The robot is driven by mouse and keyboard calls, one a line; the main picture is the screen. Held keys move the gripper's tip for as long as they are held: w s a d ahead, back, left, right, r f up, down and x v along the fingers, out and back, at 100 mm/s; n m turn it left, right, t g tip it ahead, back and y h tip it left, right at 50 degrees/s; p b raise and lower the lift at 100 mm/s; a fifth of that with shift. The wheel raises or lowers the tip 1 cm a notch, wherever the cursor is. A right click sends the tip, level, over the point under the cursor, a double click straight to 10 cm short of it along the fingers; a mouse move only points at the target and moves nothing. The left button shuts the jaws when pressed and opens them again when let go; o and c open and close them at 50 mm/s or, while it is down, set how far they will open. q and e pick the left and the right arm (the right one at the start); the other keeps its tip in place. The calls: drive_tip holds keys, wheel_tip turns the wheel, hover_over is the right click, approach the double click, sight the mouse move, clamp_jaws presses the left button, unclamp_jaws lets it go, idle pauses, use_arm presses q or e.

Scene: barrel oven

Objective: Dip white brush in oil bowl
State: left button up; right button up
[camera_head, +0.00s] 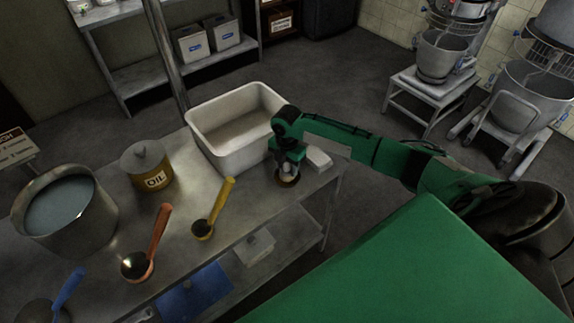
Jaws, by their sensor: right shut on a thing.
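My right gripper (287,168) is at the right end of the metal table, pointing down. It is shut on the white brush, which is mostly hidden by the fingers; only a small pale part shows between them. Directly below is a small round brown bowl (287,183), which looks like the oil bowl. The gripper covers most of it, so I cannot tell whether the brush touches the oil. A tin labelled OIL (155,182) stands further left. My left gripper is not in view.
A white tub (207,142) stands behind the gripper, and a small white block (318,158) lies close to its right. A red-handled ladle (160,228), a yellow-handled ladle (222,200) and a large pot (88,235) occupy the left. Free table lies between the yellow ladle and bowl.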

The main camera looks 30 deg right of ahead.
drive_tip(key=shift+f, duration=0.35)
drive_tip(key=shift+s+f, duration=0.1)
idle(1.8)
wheel_tip(320, 180, up, 7)
drive_tip(key=p, duration=0.7)
idle(0.4)
idle(0.4)
